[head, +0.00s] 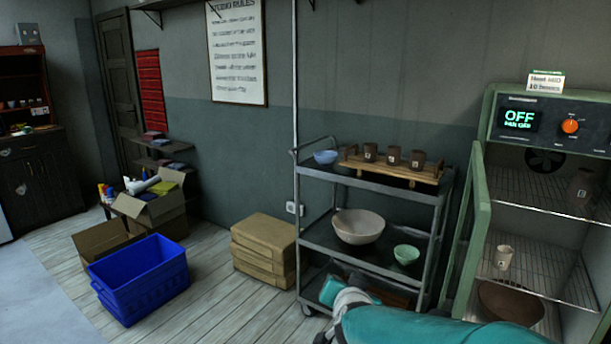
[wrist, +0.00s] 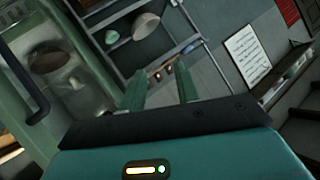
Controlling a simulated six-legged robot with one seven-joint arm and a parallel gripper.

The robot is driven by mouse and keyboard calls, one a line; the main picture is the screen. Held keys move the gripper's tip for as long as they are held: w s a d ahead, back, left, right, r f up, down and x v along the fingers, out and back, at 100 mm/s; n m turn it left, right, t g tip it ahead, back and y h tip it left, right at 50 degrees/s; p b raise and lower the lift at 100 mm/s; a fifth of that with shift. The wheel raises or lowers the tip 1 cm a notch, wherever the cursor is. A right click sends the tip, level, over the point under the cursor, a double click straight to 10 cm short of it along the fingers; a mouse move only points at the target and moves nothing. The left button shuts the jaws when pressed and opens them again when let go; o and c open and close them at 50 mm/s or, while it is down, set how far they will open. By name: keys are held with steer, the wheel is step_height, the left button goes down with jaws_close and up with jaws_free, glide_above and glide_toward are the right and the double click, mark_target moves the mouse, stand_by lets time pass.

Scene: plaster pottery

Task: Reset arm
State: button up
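My gripper (wrist: 160,85) shows in the wrist view with its two green fingers spread apart and nothing between them. It is raised in the air, facing the cart and the wall, and touches nothing that I can see. In the head view my teal arm crosses the bottom right, in front of the cart's lowest shelf; I cannot make out the fingers there. The wrist view is tilted.
A metal cart (head: 370,183) holds dark cups on a wooden rack (head: 392,169) and several bowls. Right of it, a green cabinet (head: 480,235) reading OFF stands open. Boxes (head: 263,246) and a blue crate (head: 140,280) stand left; floor between them is clear.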

steer(key=s+d+n+g, duration=0.2)
steer(key=s+d+g, duration=0.1)
steer(key=s, duration=0.9)
steer(key=s+d+r+n+g, duration=0.1)
steer(key=s+d+n+g, duration=0.2)
steer(key=s, duration=1)
steer(key=shift+d+r+g, duration=0.3)
steer(key=shift+d+g, duration=0.3)
steer(key=shift+g, duration=0.2)
